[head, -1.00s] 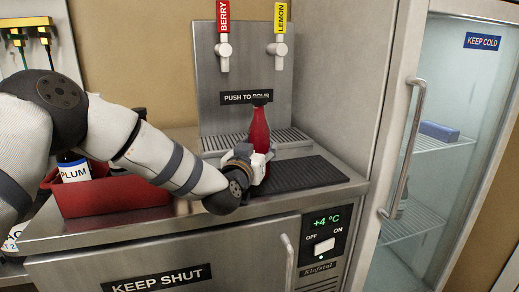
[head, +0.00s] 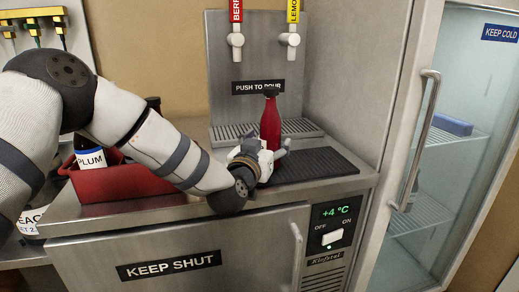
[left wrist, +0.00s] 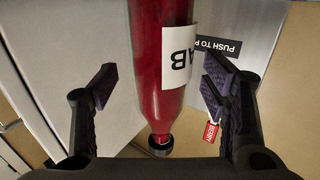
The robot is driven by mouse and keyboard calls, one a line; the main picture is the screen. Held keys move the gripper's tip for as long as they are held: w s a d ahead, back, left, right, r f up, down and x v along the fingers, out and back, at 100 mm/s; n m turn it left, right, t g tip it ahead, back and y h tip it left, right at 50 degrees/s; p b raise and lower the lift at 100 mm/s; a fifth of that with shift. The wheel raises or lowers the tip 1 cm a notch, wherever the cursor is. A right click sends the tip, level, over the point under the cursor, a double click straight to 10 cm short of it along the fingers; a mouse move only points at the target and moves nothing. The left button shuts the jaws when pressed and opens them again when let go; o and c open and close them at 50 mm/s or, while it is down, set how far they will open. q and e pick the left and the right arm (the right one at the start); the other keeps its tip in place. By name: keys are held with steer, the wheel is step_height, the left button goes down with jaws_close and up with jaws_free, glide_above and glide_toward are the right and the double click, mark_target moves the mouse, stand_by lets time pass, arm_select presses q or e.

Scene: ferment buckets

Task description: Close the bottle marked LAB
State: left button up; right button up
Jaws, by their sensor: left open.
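The red bottle (head: 270,124) stands upright on the counter in front of the drink taps. In the left wrist view the red bottle (left wrist: 158,60) appears upside down, with a white label (left wrist: 180,60) reading "AB" in part. A dark piece (left wrist: 160,145) sits at its mouth; I cannot tell if it is seated. My left gripper (head: 270,162) is open at the bottle's lower body. In the left wrist view its fingers (left wrist: 160,95) stand apart on both sides of the bottle, with gaps visible. My right gripper is out of view.
A red bin (head: 122,184) with a PLUM bottle (head: 90,158) stands at the left. A black ribbed mat (head: 318,166) lies to the right of the bottle. The tap panel (head: 262,60) rises behind it. A glass-door fridge (head: 455,150) stands at the right.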

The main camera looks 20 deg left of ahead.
arm_select(q)
steer(key=s, duration=0.5)
steer(key=s+p, duration=0.1)
steer(key=s, duration=0.2)
steer(key=shift+s+r, duration=0.3)
steer(key=shift+s+f, duration=0.1)
steer(key=shift+s, duration=0.25)
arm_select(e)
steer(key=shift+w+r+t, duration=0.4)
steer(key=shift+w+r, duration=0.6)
arm_select(q)
steer(key=shift+f, duration=0.1)
